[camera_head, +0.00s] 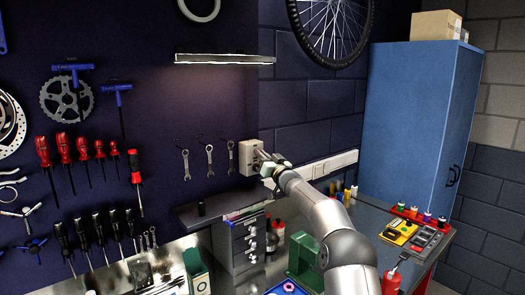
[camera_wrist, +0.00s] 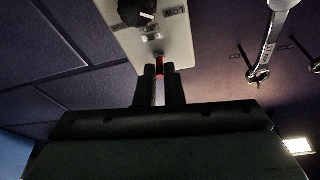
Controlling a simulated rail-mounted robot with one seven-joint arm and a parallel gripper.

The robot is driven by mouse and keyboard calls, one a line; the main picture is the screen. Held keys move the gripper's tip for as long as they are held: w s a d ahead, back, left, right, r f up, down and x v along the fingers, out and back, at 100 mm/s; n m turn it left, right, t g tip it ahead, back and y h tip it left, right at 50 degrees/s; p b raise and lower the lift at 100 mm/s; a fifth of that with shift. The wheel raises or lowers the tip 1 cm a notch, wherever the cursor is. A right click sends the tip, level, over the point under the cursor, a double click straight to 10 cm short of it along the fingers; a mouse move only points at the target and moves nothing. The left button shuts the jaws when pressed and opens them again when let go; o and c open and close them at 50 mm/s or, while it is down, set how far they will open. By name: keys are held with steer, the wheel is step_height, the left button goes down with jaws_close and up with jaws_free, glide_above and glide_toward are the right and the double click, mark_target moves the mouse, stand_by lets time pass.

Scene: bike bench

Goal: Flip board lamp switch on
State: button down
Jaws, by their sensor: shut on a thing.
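The light grey switch box (camera_head: 247,150) is fixed to the dark board, right of the hanging wrenches. In the wrist view its pale plate (camera_wrist: 174,42) carries a black knob (camera_wrist: 136,10) with printed labels, one reading LOW. A small red switch lever (camera_wrist: 159,66) sticks out near the plate's edge. My gripper (camera_wrist: 160,76) has its two dark fingers closed around this lever; in the head view my gripper (camera_head: 263,158) reaches the box's face and hides the lever. The lamp bar (camera_head: 224,59) hangs above on the board, with a pale glow on the board below it.
Wrenches (camera_head: 209,160) hang just left of the box; one wrench (camera_wrist: 270,45) shows close by in the wrist view. A small shelf (camera_head: 215,206) and drawer unit (camera_head: 238,246) sit below. A blue cabinet (camera_head: 415,130) stands right.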

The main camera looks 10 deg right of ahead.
steer(key=shift+r+g+p, duration=0.5)
steer(key=shift+r+g, duration=0.1)
steer(key=shift+r, duration=0.1)
steer(key=shift+f+g+h, duration=0.15)
steer(key=shift+g+h, duration=0.15)
steer(key=shift+g, duration=0.1)
steer(key=shift+g+h+b, duration=0.3)
steer(key=shift+g, duration=0.3)
steer(key=c, duration=1.5)
jaws_free()
steer(key=shift+c, duration=0.2)
steer(key=b+v, duration=0.6)
steer(key=v, duration=1.1)
steer(key=shift+s+b, duration=0.25)
steer(key=shift+b, duration=0.1)
